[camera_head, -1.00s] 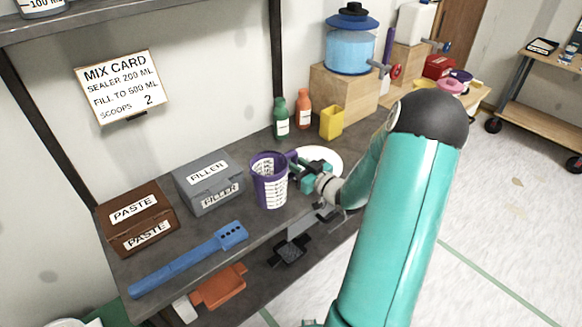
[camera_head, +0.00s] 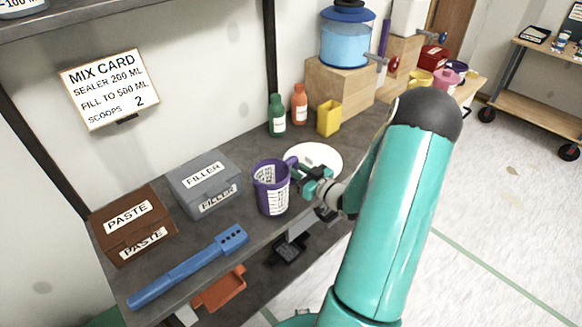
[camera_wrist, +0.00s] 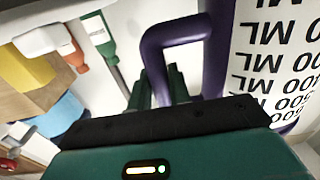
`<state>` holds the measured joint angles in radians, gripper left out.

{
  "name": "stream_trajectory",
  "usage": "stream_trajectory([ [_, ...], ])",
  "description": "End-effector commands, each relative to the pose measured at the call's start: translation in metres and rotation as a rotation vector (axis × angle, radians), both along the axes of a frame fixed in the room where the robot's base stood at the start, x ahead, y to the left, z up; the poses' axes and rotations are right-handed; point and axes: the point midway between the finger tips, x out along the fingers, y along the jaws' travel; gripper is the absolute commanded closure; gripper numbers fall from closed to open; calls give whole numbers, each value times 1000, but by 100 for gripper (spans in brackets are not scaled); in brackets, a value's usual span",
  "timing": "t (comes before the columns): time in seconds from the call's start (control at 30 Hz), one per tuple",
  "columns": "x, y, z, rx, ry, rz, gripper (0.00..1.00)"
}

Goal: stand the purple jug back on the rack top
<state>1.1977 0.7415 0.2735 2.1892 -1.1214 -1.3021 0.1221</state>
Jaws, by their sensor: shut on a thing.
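The purple jug (camera_head: 271,190), with a white measuring scale on its side, is upright over the rack top (camera_head: 262,232), to the right of the grey filler box. I cannot tell whether its base touches the surface. My gripper (camera_head: 308,178) is on the jug's right side, at its handle. In the wrist view the purple handle (camera_wrist: 178,38) runs down between the green fingers, and the jug's scale (camera_wrist: 275,60) shows upside down at the right. The gripper is shut on the handle. The fingertips are partly hidden behind the handle and the gripper body.
A grey filler box (camera_head: 203,186), a brown paste box (camera_head: 130,225) and a blue stick (camera_head: 185,268) lie to the left. A white plate (camera_head: 318,157) is behind my gripper. Green (camera_head: 277,118) and orange (camera_head: 299,105) bottles and a yellow cup (camera_head: 329,118) stand behind.

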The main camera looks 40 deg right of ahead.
Motion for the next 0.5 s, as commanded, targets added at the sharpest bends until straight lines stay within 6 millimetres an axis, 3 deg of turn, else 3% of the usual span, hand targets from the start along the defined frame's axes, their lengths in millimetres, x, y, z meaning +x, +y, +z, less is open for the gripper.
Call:
stream_trajectory([
  [0.4,-6,1,-4,1,-2,7,100],
  [0.43,-6,1,-5,1,-2,7,79],
  [0.5,-7,1,-5,1,-2,6,65],
])
